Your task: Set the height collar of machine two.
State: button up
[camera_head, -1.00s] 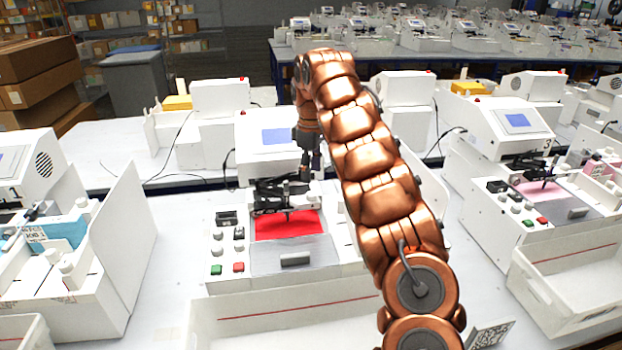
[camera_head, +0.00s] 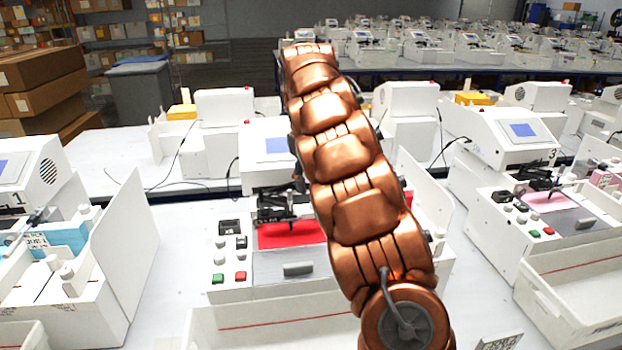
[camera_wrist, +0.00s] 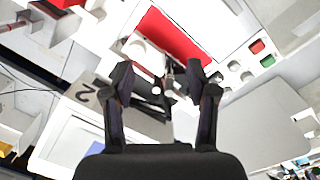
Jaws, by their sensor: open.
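Machine two (camera_head: 265,137) is the white plotter in the middle, with a blue screen, a red sheet (camera_head: 290,235) and a black pen carriage (camera_head: 275,207). Its upside-down "2" shows in the wrist view (camera_wrist: 83,95). My copper arm covers the machine's right part and most of my gripper in the head view. In the wrist view my gripper (camera_wrist: 163,88) is open, its dark fingers on either side of the pen carriage parts. A small pale rounded part (camera_wrist: 157,89) shows between the fingers. I cannot tell whether it is the height collar or whether a finger touches it.
Buttons, green (camera_head: 218,278) and red (camera_head: 240,277) among them, sit left of the sheet. A white tray (camera_head: 262,322) stands in front. Machine one (camera_head: 25,170) is at left, machine three (camera_head: 505,135) at right. White side panels (camera_head: 122,235) stand upright between machines.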

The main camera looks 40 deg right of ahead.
jog(key=s+a+f+m+b, duration=0.1)
jog(key=s+a+f+m, duration=0.1)
jog(key=s+a, duration=0.6)
jog(key=s+a+f+m+b, duration=0.1)
jog(key=s+a+m+b, duration=0.1)
jog(key=s+a, duration=0.5)
jog(key=shift+s+a+f+g, duration=0.3)
jog(key=shift+s+a+f, duration=0.1)
jog(key=shift+s, duration=1.85)
jog(key=shift+s, duration=0.1)
jog(key=s+a+f, duration=0.4)
jog(key=s, duration=0.4)
jog(key=s+a+f, duration=0.4)
jog(key=s, duration=0.5)
jog(key=shift+a+f+n+g+y, duration=0.3)
jog(key=shift+a+f+n+g, duration=0.05)
jog(key=shift+n+g, duration=0.05)
jog(key=shift+s, duration=0.1)
